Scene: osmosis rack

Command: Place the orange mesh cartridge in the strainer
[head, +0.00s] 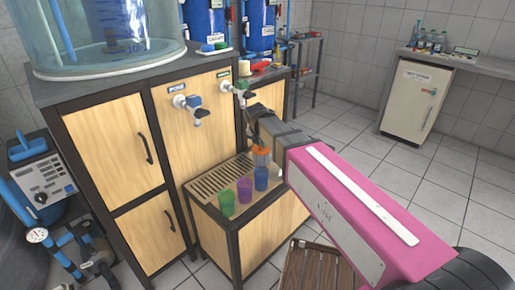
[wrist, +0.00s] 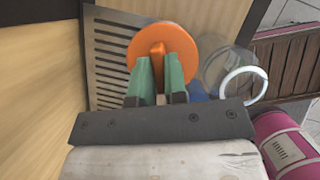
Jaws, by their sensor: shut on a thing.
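My gripper (wrist: 160,75) is shut on the orange mesh cartridge (wrist: 150,42). Its green fingertips pinch the tab on the round orange top in the wrist view. In the head view the cartridge (head: 261,157) hangs below the gripper, over the slotted drip tray, with its orange top uppermost. Its lower part is hidden in the wrist view. A clear round vessel with a white ring (wrist: 243,84) is just right of the cartridge in the wrist view; it may be the strainer, but I cannot tell for sure.
Taps (head: 190,104) project from the wooden cabinet behind. A slatted wooden crate (head: 310,268) is on the floor. Tiled floor is open to the right.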

